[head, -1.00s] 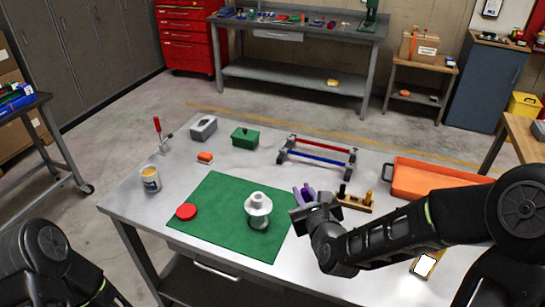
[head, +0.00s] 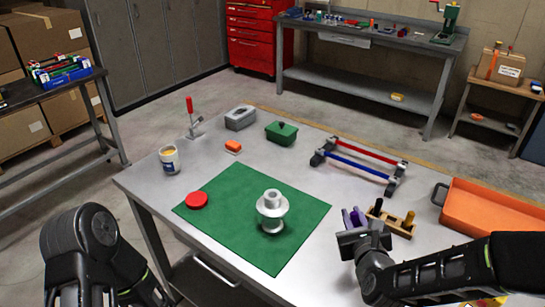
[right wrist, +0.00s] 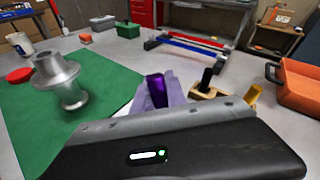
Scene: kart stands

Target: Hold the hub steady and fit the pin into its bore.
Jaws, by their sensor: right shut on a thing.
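The hub (head: 272,212) is a pale grey metal spool shape standing upright on the green mat (head: 225,228). It also shows in the right wrist view (right wrist: 60,84). My right gripper (head: 354,220) is shut on a purple pin (right wrist: 157,90). The pin sits between lavender fingers; its lower part is hidden by them. The gripper is right of the hub, apart from it, near the mat's right edge.
A wooden rack (head: 402,228) with a black and a yellow pin stands right of the gripper. Behind are a red-and-blue bar frame (head: 362,163) and an orange tray (head: 490,213). A red disc (head: 197,200) lies on the mat's left. The mat around the hub is clear.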

